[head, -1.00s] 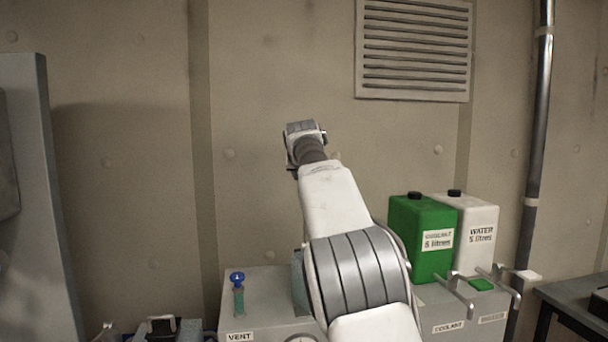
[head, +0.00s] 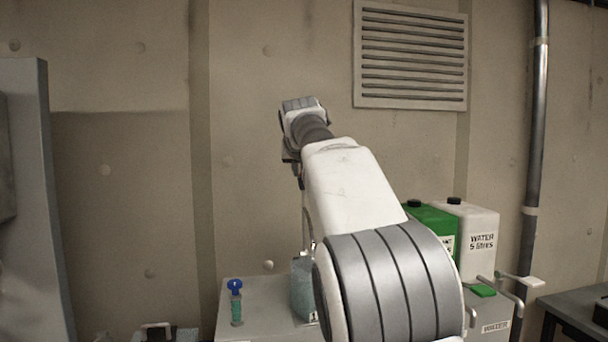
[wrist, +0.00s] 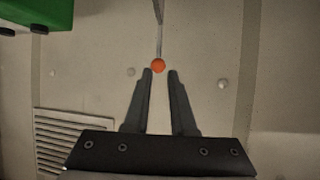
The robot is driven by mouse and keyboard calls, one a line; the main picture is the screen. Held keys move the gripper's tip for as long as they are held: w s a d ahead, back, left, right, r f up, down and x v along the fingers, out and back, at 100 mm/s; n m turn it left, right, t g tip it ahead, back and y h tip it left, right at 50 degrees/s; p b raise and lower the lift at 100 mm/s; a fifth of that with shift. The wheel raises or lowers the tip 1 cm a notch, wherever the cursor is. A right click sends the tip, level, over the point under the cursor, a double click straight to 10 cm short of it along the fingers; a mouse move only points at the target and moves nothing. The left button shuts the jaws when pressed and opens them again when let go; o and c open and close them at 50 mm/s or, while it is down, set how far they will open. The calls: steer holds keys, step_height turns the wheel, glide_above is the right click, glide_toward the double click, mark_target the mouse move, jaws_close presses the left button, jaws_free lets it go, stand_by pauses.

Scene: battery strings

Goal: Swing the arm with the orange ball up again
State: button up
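In the wrist view the orange ball (wrist: 158,65) sits at the end of a thin grey arm (wrist: 159,35), which runs off the top of the picture. My gripper (wrist: 160,72) is open. Its two dark fingertips lie on either side of and just short of the ball in the picture, and nothing is between the fingers. I cannot tell the depth gap to the ball. In the head view my own arm hides the ball, and I cannot make out the fingers there.
In the head view a green can (head: 431,221) and a white water can (head: 478,238) stand right of my arm. Grey bent handles (head: 515,290) stick out nearby. A blue-capped tube (head: 236,302) stands left. A vent grille (head: 411,55) is on the wall.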

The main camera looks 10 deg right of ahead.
steer(key=shift+f+m+y, duration=0.3)
steer(key=shift+f+m, duration=0.05)
steer(key=shift+m, duration=0.15)
steer(key=shift+c, duration=1.1)
steer(key=f+m+y, duration=0.1)
steer(key=m, duration=0.1)
steer(key=a+f+m+y, duration=0.1)
steer(key=m, duration=0.2)
steer(key=f+m+y+p, duration=0.1)
steer(key=m, duration=0.1)
steer(key=shift+s+a+f+m+g+y, duration=0.2)
steer(key=shift+a+f+m+g+y, duration=0.1)
steer(key=shift+f+g+y, duration=0.1)
jaws_close()
steer(key=s+d+f+n+t+y+p, duration=0.1)
steer(key=s+d+n+t+p, duration=0.2)
steer(key=n, duration=1.3)
steer(key=s+d+f+n+t, duration=0.1)
steer(key=s+d+n+t, duration=0.3)
steer(key=n, duration=1.1)
steer(key=w+a+g+p, duration=0.1)
steer(key=w+p, duration=0.3)
steer(key=w, duration=1.2)
steer(key=shift+a+f, duration=0.15)
steer(key=shift+a, duration=0.35)
